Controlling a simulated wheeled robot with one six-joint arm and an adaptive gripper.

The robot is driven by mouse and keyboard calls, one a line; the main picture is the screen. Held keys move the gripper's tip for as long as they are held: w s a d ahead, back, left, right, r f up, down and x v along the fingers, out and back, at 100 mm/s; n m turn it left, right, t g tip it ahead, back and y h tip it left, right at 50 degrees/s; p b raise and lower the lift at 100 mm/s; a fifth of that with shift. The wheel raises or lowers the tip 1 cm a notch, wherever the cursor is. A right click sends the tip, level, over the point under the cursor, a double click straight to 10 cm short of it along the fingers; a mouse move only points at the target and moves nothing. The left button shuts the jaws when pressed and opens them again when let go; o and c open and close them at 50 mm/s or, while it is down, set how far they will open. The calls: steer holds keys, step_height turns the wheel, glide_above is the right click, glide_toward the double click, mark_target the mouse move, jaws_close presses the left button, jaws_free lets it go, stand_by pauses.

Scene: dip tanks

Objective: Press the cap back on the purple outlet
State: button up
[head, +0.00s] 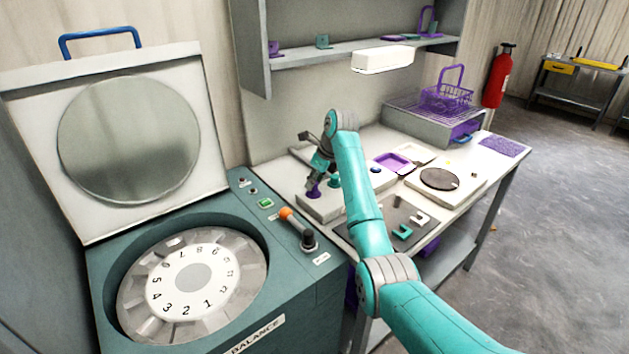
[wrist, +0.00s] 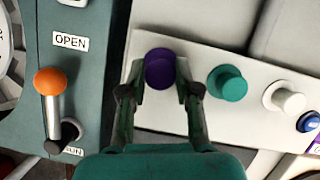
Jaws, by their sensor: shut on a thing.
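The purple cap (wrist: 160,66) is between my gripper's two fingertips (wrist: 158,90) in the wrist view. My gripper is shut on it. The purple piece also shows under my gripper (head: 319,178) in the head view (head: 314,191), at the left end of the white block (head: 345,204). The purple outlet itself cannot be told apart from the cap, and I cannot tell whether the cap is seated or just above. A teal knob-shaped piece (wrist: 228,83) and a white one (wrist: 284,98) stand to its right on the same block.
The teal machine with an orange-knobbed lever (wrist: 50,82) stands close to the left of the block. A blue button (wrist: 308,122) is at the block's right. A dark mat (head: 385,225) with small parts lies in front. A shelf (head: 360,52) hangs above.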

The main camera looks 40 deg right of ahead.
steer(key=shift+f, duration=0.4)
stand_by(0.4)
steer(key=o, duration=0.9)
steer(key=shift+c, duration=0.2)
steer(key=a+v, duration=0.1)
steer(key=v, duration=0.6)
steer(key=shift+d+r, duration=0.25)
steer(key=shift+d, duration=0.3)
steer(key=shift+s, duration=0.1)
